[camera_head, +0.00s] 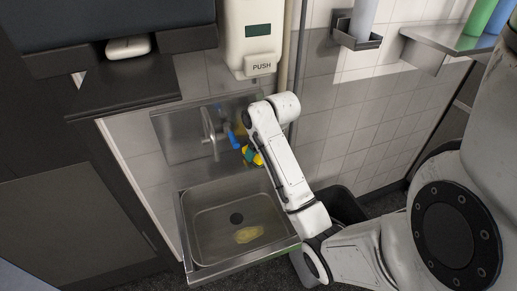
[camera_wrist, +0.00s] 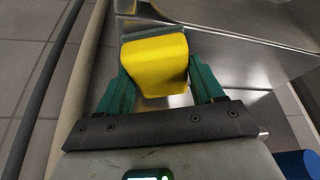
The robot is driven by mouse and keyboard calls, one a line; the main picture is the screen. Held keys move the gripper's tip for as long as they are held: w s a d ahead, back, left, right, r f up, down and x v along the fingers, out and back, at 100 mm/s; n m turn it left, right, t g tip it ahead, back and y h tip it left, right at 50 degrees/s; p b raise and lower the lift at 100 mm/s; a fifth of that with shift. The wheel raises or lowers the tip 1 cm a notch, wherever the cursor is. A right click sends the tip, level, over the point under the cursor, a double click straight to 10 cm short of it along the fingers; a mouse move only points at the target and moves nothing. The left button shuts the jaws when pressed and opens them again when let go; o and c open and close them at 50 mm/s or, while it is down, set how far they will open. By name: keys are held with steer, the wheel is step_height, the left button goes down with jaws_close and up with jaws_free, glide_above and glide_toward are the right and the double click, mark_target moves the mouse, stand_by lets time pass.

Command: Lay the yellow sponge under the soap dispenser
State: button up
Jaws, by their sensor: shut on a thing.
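The yellow sponge (camera_wrist: 155,65) is held between the green fingers of my gripper (camera_wrist: 161,82), with a grey-green layer along its far edge. In the head view the sponge (camera_head: 257,158) is a small yellow patch at my gripper (camera_head: 250,154), above the sink's back edge and partly hidden by my arm. The white soap dispenser (camera_head: 249,30), with a dark green window and a PUSH bar, is mounted on the tiled wall. In the picture it is above my gripper, with a clear gap between. The dispenser is not recognizable in the wrist view.
A steel sink (camera_head: 215,212) lies below my gripper, with a yellowish patch (camera_head: 249,234) on its bottom. A dark bin (camera_head: 342,207) is right of the sink. A steel shelf (camera_head: 440,40) is at upper right.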

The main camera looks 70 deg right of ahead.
steer(key=shift+w+d, duration=0.1)
steer(key=shift+f, duration=0.1)
steer(key=o, duration=1)
steer(key=shift+p+v, duration=2.5)
steer(key=shift+v, duration=3.6)
